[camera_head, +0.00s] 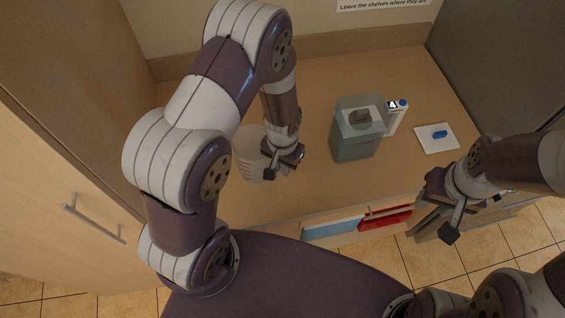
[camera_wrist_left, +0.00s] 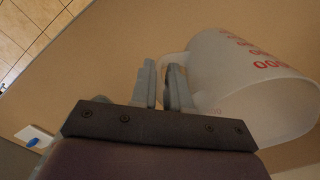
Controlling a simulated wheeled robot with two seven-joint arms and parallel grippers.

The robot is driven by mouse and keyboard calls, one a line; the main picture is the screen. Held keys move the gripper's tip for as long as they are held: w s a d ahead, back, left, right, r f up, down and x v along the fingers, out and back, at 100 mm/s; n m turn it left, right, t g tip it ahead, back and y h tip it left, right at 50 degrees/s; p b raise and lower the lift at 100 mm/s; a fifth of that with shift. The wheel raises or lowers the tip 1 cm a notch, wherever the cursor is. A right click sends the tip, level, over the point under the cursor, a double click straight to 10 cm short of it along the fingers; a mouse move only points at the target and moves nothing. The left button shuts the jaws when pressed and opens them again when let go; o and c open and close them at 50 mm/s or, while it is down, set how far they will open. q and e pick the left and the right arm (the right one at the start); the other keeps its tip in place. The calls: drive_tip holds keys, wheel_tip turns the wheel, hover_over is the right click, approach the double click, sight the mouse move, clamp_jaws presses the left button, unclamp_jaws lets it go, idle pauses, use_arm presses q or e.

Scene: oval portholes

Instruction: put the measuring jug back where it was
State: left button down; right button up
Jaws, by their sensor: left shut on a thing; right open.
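The measuring jug (camera_head: 247,158) is a translucent white jug with red markings, over the left part of the counter in the head view. My left gripper (camera_head: 279,165) is at its right side and partly hides it. In the left wrist view the jug (camera_wrist_left: 240,75) lies to the right of my fingers (camera_wrist_left: 165,88), which are shut on its handle (camera_wrist_left: 170,62). I cannot tell whether its base touches the counter. My right gripper (camera_head: 441,215) is open and empty, in front of the counter at the right.
A grey-teal container (camera_head: 355,145) stands mid-counter, with a white bottle (camera_head: 397,118) with a blue cap behind its right side. A white tile (camera_head: 437,146) bearing a blue item (camera_head: 440,134) lies right. Blue (camera_head: 333,229) and red (camera_head: 387,219) panels are at the counter front. A cabinet (camera_head: 60,160) bounds the left.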

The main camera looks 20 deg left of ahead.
use_arm(q)
drive_tip(key=c, duration=1.2)
unclamp_jaws()
drive_tip(key=shift+o, duration=0.5)
drive_tip(key=shift+w+f, duration=0.1)
drive_tip(key=shift+r, duration=0.35)
wheel_tip(320, 180, up, 11)
drive_tip(key=b, duration=0.2)
drive_tip(key=s+a+r+n+t, duration=0.1)
drive_tip(key=s+a+r, duration=0.2)
drive_tip(key=s, duration=0.4)
drive_tip(key=shift+a+n, duration=0.15)
drive_tip(key=shift+n, duration=0.25)
